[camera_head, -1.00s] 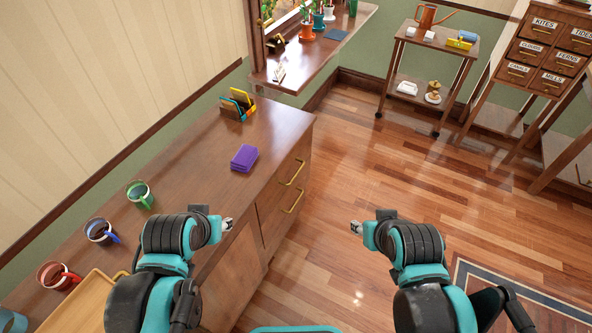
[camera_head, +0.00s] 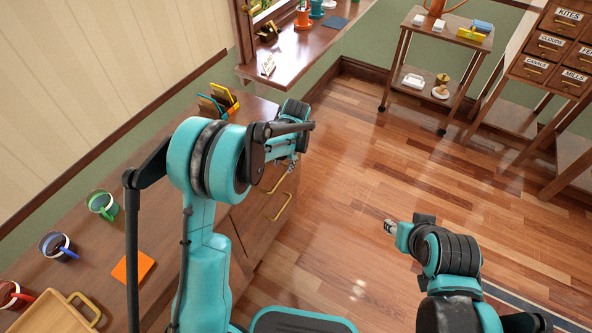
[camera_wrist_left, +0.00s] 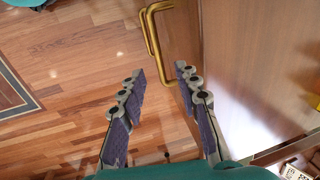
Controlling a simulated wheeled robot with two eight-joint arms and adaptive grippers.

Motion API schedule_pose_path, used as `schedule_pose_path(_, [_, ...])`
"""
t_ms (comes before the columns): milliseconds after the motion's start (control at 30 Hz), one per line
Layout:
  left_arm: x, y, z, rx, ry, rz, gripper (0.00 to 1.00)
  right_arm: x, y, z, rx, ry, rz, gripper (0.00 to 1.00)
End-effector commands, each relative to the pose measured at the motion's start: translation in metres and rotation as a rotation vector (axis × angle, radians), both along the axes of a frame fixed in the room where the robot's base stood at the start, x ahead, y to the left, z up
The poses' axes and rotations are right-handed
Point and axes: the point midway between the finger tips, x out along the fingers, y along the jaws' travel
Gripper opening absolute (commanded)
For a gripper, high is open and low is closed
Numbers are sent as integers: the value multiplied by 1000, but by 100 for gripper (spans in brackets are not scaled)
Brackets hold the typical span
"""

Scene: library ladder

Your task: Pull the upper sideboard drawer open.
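The wooden sideboard (camera_head: 245,262) runs along the left wall in the head view. Its upper drawer's brass handle (camera_head: 275,180) shows just below my left gripper (camera_head: 290,157), partly covered by it. The lower brass handle (camera_head: 282,207) is clear. My arm hides much of the upper drawer's front. In the left wrist view my left gripper (camera_wrist_left: 160,72) is open, its fingers spread and empty.
On the sideboard are several mugs (camera_head: 103,205), an orange square (camera_head: 132,267), a wooden tray (camera_head: 62,318) and an organiser (camera_head: 218,101). A window ledge (camera_head: 310,45), a trolley (camera_head: 430,95) and a labelled cabinet (camera_head: 548,45) stand beyond. The floor (camera_head: 350,180) right of the sideboard is clear.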

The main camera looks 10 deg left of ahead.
Motion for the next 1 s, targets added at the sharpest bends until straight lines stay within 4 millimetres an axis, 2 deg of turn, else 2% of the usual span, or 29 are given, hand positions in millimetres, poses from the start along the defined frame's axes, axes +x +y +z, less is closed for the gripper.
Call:
schedule_pose_path(367, [5, 2, -32, 8, 18, -6, 33, 0, 0, -10, 0, 0, 0, 40])
schedule_pose_path(700, [9, 12, -84, 7, 17, -6, 33, 0, 0, -34, 0, 0, 0, 40])
schedule_pose_path(1000, [9, 13, -89, 7, 16, -7, 33, 0, 0, -34, 0, 0, 0, 40])
